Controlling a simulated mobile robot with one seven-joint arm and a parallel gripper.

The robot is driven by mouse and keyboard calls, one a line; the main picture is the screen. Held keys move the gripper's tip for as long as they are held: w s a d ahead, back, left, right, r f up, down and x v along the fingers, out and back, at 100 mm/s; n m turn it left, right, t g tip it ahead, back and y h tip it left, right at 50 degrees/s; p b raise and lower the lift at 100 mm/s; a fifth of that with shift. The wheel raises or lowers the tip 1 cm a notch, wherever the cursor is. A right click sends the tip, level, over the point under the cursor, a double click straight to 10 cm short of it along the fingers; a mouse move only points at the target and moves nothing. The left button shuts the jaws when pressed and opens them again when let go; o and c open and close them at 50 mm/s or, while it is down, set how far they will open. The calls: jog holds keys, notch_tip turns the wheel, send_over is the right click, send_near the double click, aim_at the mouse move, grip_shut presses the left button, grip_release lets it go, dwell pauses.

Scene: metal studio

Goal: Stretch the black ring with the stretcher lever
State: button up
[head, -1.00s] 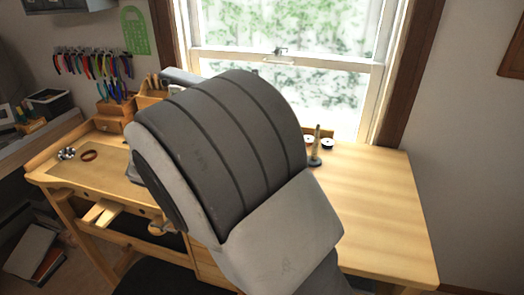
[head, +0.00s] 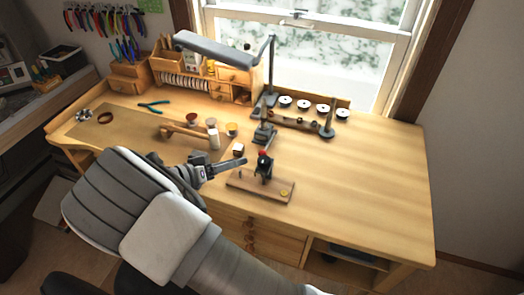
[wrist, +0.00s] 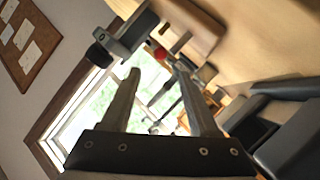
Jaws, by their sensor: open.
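A small black tool with a red top (head: 264,166) stands on a wooden board (head: 262,190) near the table's front; it appears to be the stretcher. The board also shows at the top of the wrist view (wrist: 203,22), with a dark grey and black metal part (wrist: 127,38) beside it and a red spot beyond the fingertips. My gripper (head: 240,162) is just left of the tool, above the board's left end, open and apparently empty. Its two spread fingers also show in the wrist view (wrist: 156,69). I cannot make out the black ring or tell which part is the lever.
Behind the tool are a bar rack (head: 295,122) and several spools (head: 304,105). A wooden stand (head: 186,132), jars (head: 214,141) and a small white-faced block (head: 238,150) are close to my gripper. A lamp (head: 225,52) overhangs the back. The table's right side is clear.

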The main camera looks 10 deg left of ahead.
jog(key=p+x, duration=0.2)
jog(key=x, duration=0.9)
jog(key=shift+w+f, duration=0.1)
grip_shut()
dwell(1.0)
